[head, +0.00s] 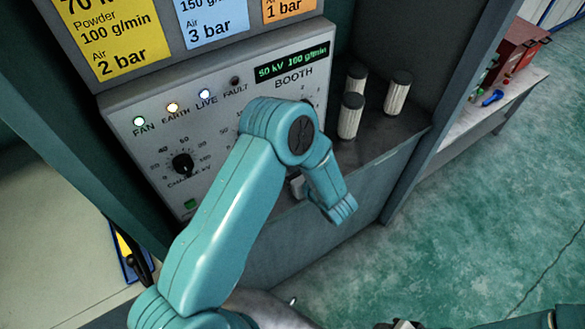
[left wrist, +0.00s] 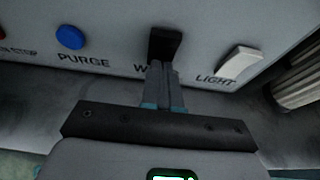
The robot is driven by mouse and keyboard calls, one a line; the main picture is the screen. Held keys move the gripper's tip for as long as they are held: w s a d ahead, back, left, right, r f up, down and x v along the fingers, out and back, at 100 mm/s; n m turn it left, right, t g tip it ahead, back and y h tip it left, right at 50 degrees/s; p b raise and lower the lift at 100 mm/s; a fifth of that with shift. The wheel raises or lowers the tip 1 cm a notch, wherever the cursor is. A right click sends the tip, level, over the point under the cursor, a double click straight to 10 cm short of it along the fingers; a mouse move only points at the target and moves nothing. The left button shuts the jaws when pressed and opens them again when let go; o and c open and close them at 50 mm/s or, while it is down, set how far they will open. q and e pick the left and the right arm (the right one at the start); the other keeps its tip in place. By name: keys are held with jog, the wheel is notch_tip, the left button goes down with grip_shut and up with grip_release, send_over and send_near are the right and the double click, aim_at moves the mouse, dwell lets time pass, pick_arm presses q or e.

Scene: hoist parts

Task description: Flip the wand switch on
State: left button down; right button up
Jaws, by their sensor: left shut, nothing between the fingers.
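The black wand switch (left wrist: 165,45) sticks out of the grey panel in the left wrist view. Its label is mostly hidden, with only a "W" showing. My left gripper (left wrist: 160,72) is shut and empty, its fingertips at the switch's lower end. I cannot tell whether they touch it, or which way the switch is set. In the head view, my left arm covers this part of the booth panel (head: 150,115), and the switch and fingertips are hidden. Part of what seems to be my right gripper (head: 403,324) shows at the bottom edge, its jaws unclear.
A white LIGHT switch (left wrist: 240,62) is right of the wand switch, and a blue PURGE button (left wrist: 70,37) is to its left. Several capped cylinders, one of them nearest the panel (head: 350,118), stand on the ledge to the right. A red box (head: 520,48) sits on a far bench.

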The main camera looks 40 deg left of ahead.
pick_arm(q)
jog(key=shift+a+r, duration=0.15)
jog(key=shift+r, duration=0.15)
jog(key=shift+w+r, duration=0.1)
jog(key=shift+r, duration=0.7)
